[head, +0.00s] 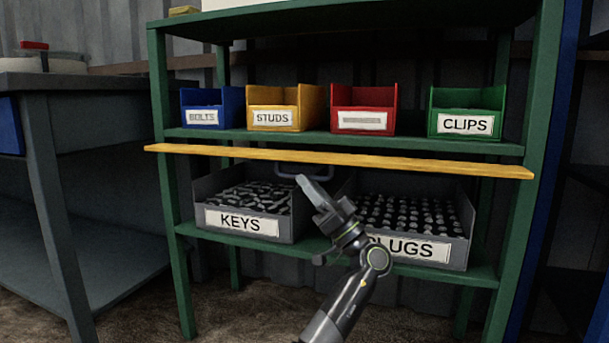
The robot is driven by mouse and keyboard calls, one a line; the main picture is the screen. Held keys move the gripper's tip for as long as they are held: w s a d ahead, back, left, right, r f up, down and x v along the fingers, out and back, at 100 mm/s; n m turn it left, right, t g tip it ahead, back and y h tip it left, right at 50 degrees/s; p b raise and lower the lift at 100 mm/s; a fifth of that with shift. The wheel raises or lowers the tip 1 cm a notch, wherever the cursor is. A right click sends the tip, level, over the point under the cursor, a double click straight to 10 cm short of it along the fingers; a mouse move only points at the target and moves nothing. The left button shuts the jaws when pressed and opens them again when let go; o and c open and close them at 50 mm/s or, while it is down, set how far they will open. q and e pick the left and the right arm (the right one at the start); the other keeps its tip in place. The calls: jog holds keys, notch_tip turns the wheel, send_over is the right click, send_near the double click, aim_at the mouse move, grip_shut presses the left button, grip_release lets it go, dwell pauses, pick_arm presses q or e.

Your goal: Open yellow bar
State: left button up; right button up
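The yellow bar (400,162) runs level across the front of the green shelf, just below the middle shelf board. It spans from beyond the left post to the right post. A grey-blue U-shaped handle (289,175) shows just below the middle of the bar; I cannot tell what it is fixed to. My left gripper (311,219) comes up from the bottom middle, below the bar and in front of the gap between the two lower bins. Its fingers look spread apart, with nothing seen between them. The upper finger is close to the handle; contact is unclear. My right gripper is not in view.
Grey bins marked KEYS (243,222) and PLUGS (447,250) stand on the lower shelf. Blue (228,107), yellow (313,102), red (380,98) and green (487,98) bins stand above the bar. A grey workbench (90,84) stands at the left.

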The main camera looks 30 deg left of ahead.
pick_arm(q)
jog(key=p+v, duration=0.3)
jog(key=v, duration=1.2)
jog(key=shift+p, duration=0.3)
jog(key=shift+a, duration=0.1)
